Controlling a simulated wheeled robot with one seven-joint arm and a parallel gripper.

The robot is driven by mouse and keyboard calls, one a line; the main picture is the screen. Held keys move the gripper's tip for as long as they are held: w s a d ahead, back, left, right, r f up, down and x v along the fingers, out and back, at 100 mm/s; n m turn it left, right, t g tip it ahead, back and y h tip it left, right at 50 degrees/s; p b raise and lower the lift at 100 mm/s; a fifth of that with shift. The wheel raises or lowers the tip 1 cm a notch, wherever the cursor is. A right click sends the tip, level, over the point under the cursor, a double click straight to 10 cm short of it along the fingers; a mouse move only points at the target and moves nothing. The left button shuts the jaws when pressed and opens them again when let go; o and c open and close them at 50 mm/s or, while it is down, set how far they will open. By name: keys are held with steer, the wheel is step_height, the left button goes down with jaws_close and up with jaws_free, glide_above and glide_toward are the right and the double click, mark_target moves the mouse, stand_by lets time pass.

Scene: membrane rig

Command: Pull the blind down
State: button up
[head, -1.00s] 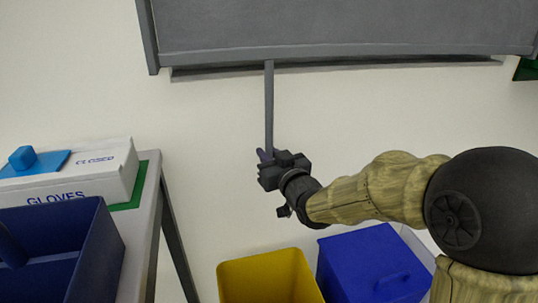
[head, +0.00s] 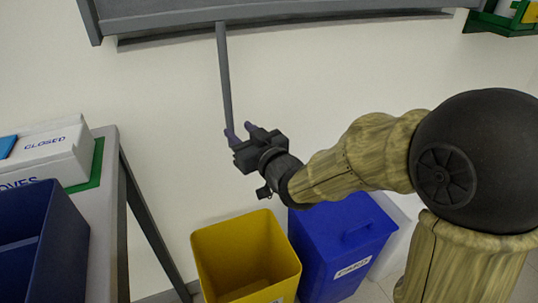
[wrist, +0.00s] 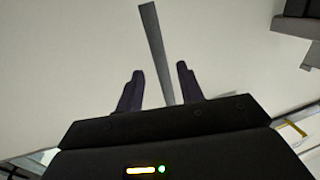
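The blind's grey housing or panel (head: 290,12) runs along the top of the head view, with a thin darker strip (head: 290,30) along its lower edge. A straight grey pull strap (head: 225,75) hangs from it, slightly tilted. My gripper (head: 240,130) is at the strap's lower end. In the wrist view the two dark fingers of my gripper (wrist: 160,85) stand apart, with the strap (wrist: 155,45) running down between them in the picture. A gap shows on both sides of the strap, so the fingers do not pinch it. Its lowest end is hidden behind the gripper body.
A table (head: 108,200) at left carries a dark blue bin (head: 60,240) and a glove box (head: 50,150). A yellow bin (head: 240,250) and a blue lidded bin (head: 345,240) stand below my arm. A green shelf (head: 500,24) is at upper right. The wall around the strap is clear.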

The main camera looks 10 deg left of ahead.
steer(key=b+v, duration=0.4)
steer(key=v, duration=0.7)
steer(key=shift+s+d, duration=0.1)
